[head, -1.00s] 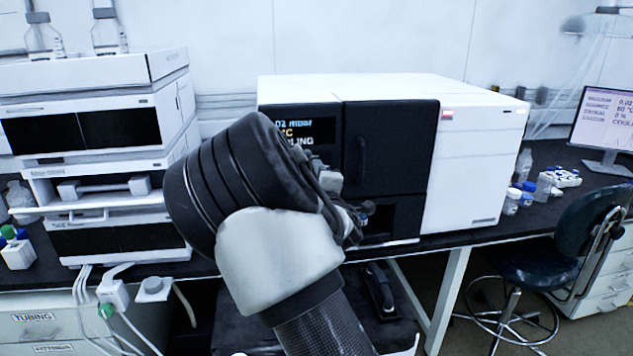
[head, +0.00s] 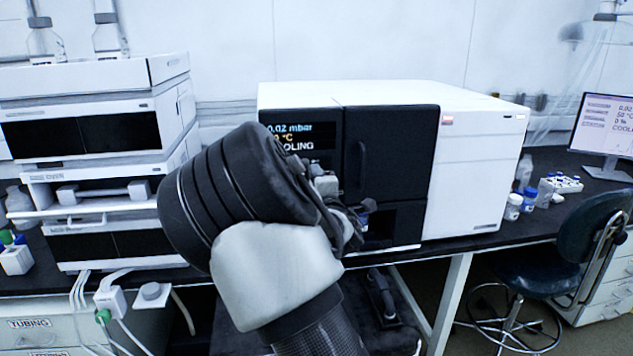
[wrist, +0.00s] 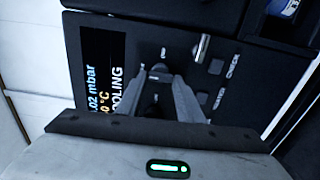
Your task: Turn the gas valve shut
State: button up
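The large white-and-black instrument (head: 474,170) stands on the bench, with a dark front panel and a display (head: 300,137) reading mbar, °C and COOLING. In the wrist view the panel (wrist: 150,35) appears turned sideways, with the display (wrist: 103,75) at left. A small silver lever-like fitting (wrist: 201,47) sticks out of the panel at upper right; it may be the gas valve, but its label is not readable. In the head view my arm hides the fingers and fitting.
A stack of white modules (head: 95,100) stands at left with bottles on top. Small vials and bottles (head: 514,205) stand on the bench at right, near a monitor (head: 603,125). A dark stool (head: 590,240) is at lower right.

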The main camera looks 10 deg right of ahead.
jog(key=o, duration=0.3)
jog(key=shift+s, duration=0.1)
jog(key=s, duration=1.7)
jog(key=shift+s+b, duration=0.15)
jog(key=shift+b, duration=0.15)
